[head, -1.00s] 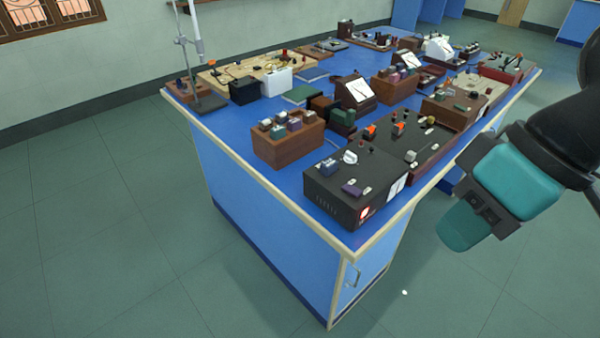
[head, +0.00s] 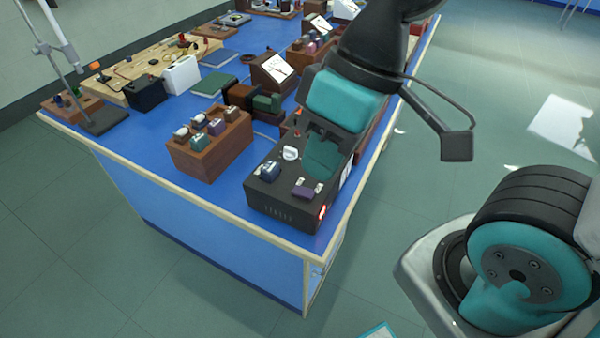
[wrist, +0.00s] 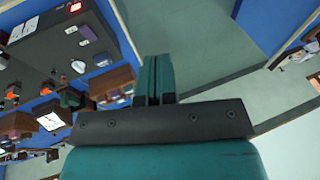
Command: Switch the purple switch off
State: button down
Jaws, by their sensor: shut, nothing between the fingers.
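The purple switch (head: 307,190) sits on top of a black box (head: 285,208), near its right front corner. A red light (head: 322,214) glows on the box's side just by it. My gripper (head: 321,165) is above the box, behind the purple switch in the head view, apart from it. In the wrist view the purple switch (wrist: 88,32) is at upper left, with the red light (wrist: 76,6) above it. The gripper's fingers (wrist: 153,75) are together there with nothing between them, pointing past the box's edge toward the floor.
A dark blue switch (head: 268,171) and a white knob (head: 291,153) are on the same box. A brown wooden box (head: 210,150) with several small blocks stands to its left. More instruments fill the blue bench behind. The floor in front is clear.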

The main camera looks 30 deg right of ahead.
jog(key=n+g+h+p, duration=0.15)
jog(key=n+h, duration=0.35)
jog(key=n, duration=1.3)
send_over(307, 193)
jog(key=w+a, duration=0.1)
jog(key=w, duration=0.1)
notch_tip(307, 193, down, 6)
jog(key=shift+s+a+f, duration=0.1)
jog(key=shift+a+f, duration=0.05)
jog(key=f, duration=0.4)
jog(key=s+f, duration=0.1)
jog(key=f, duration=0.4)
jog(key=d+f+p, duration=0.1)
jog(key=f, duration=0.4)
jog(key=shift+s, duration=0.3)
jog(key=shift+r, duration=0.1)
